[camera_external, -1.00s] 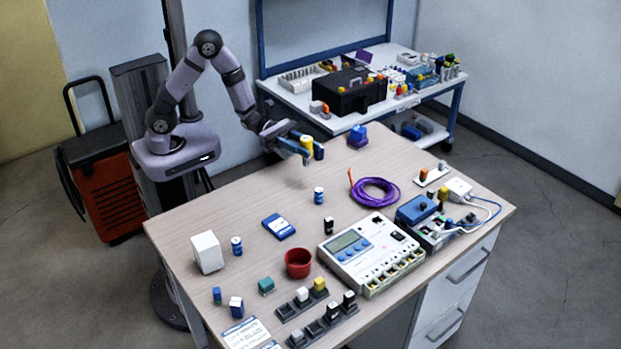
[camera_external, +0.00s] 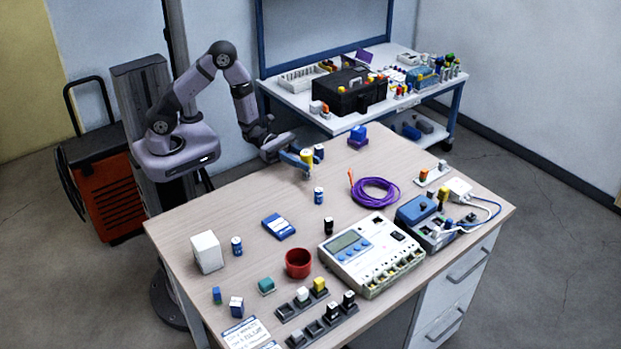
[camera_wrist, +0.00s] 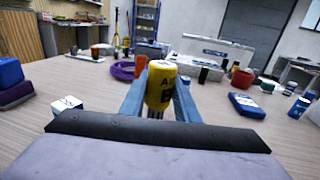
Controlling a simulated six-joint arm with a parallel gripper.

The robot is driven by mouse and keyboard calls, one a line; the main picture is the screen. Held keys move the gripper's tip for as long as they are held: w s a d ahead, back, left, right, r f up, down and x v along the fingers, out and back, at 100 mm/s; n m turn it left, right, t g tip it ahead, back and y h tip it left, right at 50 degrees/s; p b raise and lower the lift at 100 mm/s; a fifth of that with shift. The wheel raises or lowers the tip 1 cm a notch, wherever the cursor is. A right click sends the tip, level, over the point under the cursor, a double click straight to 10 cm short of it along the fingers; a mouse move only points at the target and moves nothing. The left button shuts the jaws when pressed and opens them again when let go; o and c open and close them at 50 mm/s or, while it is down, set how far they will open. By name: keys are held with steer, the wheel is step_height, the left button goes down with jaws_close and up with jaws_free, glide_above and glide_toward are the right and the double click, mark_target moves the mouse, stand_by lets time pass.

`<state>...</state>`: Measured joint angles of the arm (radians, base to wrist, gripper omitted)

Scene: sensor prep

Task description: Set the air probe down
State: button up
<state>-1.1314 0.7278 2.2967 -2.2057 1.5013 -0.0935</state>
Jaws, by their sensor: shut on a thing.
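The air probe, with a yellow cap (camera_external: 309,157), is at my gripper (camera_external: 305,161) over the back-left part of the wooden table. In the wrist view the yellow probe (camera_wrist: 161,88), with dark lettering on it, stands upright between the blue fingers of my gripper (camera_wrist: 160,102), which are shut on it. Its lower end is close to the tabletop. I cannot tell whether it touches, as the fingers and wrist hide part of it.
A blue block (camera_external: 357,133) is at the back edge, a purple cable coil (camera_external: 375,191) to the right. Bare tabletop (camera_external: 255,196) lies to the left.

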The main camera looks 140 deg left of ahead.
steer(key=shift+f, duration=0.15)
steer(key=o, duration=1.1)
steer(key=shift+s, duration=0.1)
steer(key=s, duration=0.4)
steer(key=s+d+b, duration=0.1)
steer(key=s, duration=0.2)
steer(key=s+d+b, duration=0.1)
steer(key=s, duration=0.3)
steer(key=shift+s+d, duration=0.2)
steer(key=shift+s, duration=0.1)
